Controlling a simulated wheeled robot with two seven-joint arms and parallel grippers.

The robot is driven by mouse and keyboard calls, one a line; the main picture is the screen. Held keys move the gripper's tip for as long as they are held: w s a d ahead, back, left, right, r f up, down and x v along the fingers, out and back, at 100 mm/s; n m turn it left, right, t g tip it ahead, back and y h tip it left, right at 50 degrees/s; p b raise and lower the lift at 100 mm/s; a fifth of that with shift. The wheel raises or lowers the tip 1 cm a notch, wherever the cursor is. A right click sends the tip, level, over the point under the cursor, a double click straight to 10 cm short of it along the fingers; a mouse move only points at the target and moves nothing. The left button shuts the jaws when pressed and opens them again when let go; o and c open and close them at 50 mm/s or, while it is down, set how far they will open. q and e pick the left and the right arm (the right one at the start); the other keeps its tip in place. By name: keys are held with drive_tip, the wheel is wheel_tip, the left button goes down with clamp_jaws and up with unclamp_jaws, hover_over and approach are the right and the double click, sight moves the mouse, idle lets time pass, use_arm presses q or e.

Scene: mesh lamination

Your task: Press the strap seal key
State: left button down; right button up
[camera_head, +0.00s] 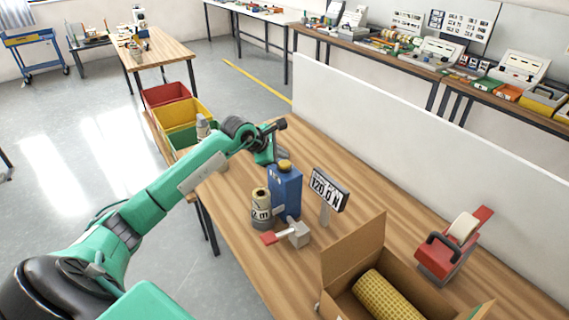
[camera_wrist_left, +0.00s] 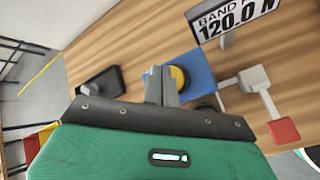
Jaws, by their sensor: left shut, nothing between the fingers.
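A blue unit (camera_head: 286,194) stands on the wooden table with a round yellow key (camera_head: 285,165) on top. In the left wrist view the yellow key (camera_wrist_left: 179,77) sits on the blue unit (camera_wrist_left: 197,72), partly hidden by my fingers. My left gripper (camera_head: 273,156) is beside the top of the blue unit in the head view. In the left wrist view its fingers (camera_wrist_left: 160,84) are closed together and empty, and overlap the key's left edge. I cannot tell whether they touch it. My right gripper is in neither view.
A sign reading 120.0 N (camera_head: 329,189) stands right of the unit. A labelled roll (camera_head: 261,209) and a grey block with red handle (camera_head: 298,234) are in front. An open carton (camera_head: 352,252) and a red tape dispenser (camera_head: 445,255) stand farther right. A white partition (camera_head: 420,145) edges the table.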

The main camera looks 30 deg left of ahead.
sight(281, 164)
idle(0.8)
use_arm(q)
drive_tip(key=shift+f+b, duration=0.4)
drive_tip(key=shift+b, duration=0.25)
drive_tip(key=shift+f+b, duration=0.6)
idle(0.5)
idle(0.4)
drive_tip(key=shift+r+p, duration=0.3)
drive_tip(key=shift+r, duration=0.7)
drive_tip(key=shift+r, duration=0.1)
drive_tip(key=shift+r+p, duration=0.9)
drive_tip(key=shift+r, duration=1.5)
